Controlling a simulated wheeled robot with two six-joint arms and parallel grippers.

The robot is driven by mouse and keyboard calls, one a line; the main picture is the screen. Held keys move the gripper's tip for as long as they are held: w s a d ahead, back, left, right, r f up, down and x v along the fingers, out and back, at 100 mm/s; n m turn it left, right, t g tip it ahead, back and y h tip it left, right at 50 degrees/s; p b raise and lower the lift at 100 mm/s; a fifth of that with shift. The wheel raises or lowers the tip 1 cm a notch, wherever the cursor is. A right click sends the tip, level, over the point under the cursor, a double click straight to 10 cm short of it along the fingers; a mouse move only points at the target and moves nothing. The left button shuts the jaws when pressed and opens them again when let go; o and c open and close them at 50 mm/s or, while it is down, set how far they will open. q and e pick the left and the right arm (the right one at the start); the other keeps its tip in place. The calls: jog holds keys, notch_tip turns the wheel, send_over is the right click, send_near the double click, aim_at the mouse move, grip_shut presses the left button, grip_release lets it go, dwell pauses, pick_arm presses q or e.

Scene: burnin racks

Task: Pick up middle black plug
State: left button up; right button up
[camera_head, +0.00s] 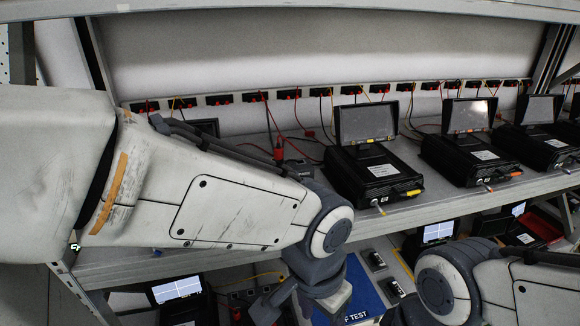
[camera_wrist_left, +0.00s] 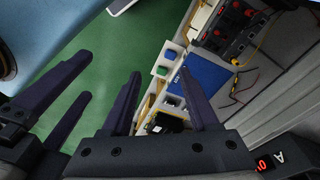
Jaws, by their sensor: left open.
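My left arm reaches across the head view; its wrist hangs over the lower shelf, with part of the dark gripper low in view. In the left wrist view my left gripper (camera_wrist_left: 112,76) is open, its dark fingers spread with nothing between them. Small dark pieces in pale holders stand beside the blue mat (camera_head: 361,284): one at the back (camera_head: 374,259) and one nearer (camera_head: 395,289). I cannot tell which is the middle black plug.
Black units with screens (camera_head: 372,172) line the upper shelf (camera_head: 415,210), whose edge overhangs the lower one. Black sockets with red parts (camera_wrist_left: 235,25) and a yellow cable lie beyond the mat. My right forearm occupies the lower right. Green floor (camera_wrist_left: 110,50) shows below.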

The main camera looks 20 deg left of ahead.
pick_arm(q)
jog(key=w+a+r+n+t+y+p, duration=0.1)
jog(key=w+a+r+n+p, duration=0.3)
jog(key=r, duration=0.3)
jog(key=w+a+r+n+t+p, duration=0.1)
jog(key=w+a+r+p, duration=0.3)
jog(key=w+r, duration=0.2)
jog(key=w+a+r+n+t+y+p, duration=0.1)
jog(key=w+a+r+n+p, duration=0.3)
jog(key=r, duration=0.3)
jog(key=shift+m, duration=0.3)
jog(key=w+f, duration=0.3)
jog(key=f, duration=0.1)
jog(key=shift+w+a, duration=0.1)
jog(key=shift+a, duration=0.2)
jog(key=shift+w+f, duration=0.2)
jog(key=shift+f, duration=0.4)
jog(key=shift+w+f, duration=0.15)
jog(key=shift+f, duration=0.1)
jog(key=p+x, duration=0.1)
jog(key=x, duration=0.3)
jog(key=shift+w+a+f, duration=0.1)
jog(key=shift+w+f, duration=0.05)
jog(key=shift+w, duration=0.15)
grip_shut()
pick_arm(e)
notch_tip(320, 180, up, 16)
jog(key=shift+f, duration=0.15)
